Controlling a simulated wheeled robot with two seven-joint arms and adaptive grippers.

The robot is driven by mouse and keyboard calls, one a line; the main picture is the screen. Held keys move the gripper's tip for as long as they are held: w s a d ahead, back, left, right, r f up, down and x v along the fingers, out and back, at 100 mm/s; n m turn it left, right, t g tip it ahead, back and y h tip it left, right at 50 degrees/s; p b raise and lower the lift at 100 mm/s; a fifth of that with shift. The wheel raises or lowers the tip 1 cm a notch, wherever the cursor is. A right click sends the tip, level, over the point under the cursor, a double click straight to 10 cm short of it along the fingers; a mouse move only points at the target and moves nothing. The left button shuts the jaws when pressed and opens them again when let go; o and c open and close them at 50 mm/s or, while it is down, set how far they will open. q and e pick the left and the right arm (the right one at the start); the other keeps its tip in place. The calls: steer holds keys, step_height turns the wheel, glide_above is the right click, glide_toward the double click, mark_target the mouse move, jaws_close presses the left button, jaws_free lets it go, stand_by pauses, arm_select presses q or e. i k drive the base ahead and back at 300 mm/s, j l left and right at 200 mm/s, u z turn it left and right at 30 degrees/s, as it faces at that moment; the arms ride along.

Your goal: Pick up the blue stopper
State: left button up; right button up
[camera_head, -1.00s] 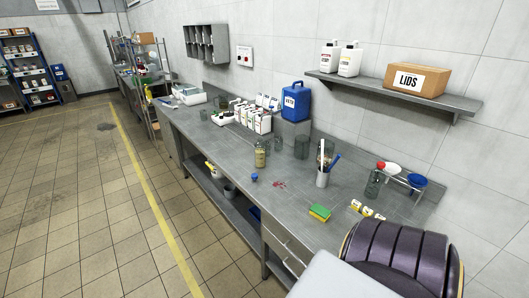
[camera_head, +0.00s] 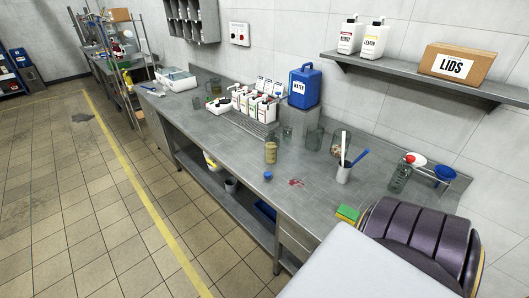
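A small blue stopper (camera_head: 267,176) sits on the grey metal workbench (camera_head: 225,150), near its front edge. A tall glass jar with yellowish contents (camera_head: 271,150) stands just behind it. No gripper shows in the view. A dark ribbed part and a pale panel, likely my own body, fill the lower right and cover that end of the bench.

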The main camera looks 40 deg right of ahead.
mark_target(267, 174)
steer(key=i+j+z, duration=0.1)
steer(key=i+z, duration=0.15)
steer(key=i, duration=0.45)
steer(key=i+z, duration=0.2)
steer(key=z, duration=0.2)
steer(key=i+j+z, duration=0.15)
steer(key=z, duration=0.25)
steer(key=i+j+z, duration=0.1)
steer(key=z, duration=0.3)
steer(key=i+j+z, duration=0.15)
steer(key=z, duration=0.3)
steer(key=i+j+z, duration=0.15)
steer(key=z, duration=0.25)
steer(key=j+z, duration=0.25)
steer(key=z, duration=0.2)
steer(key=i+j+z, duration=0.1)
steer(key=j+z, duration=0.4)
steer(key=z, duration=0.3)
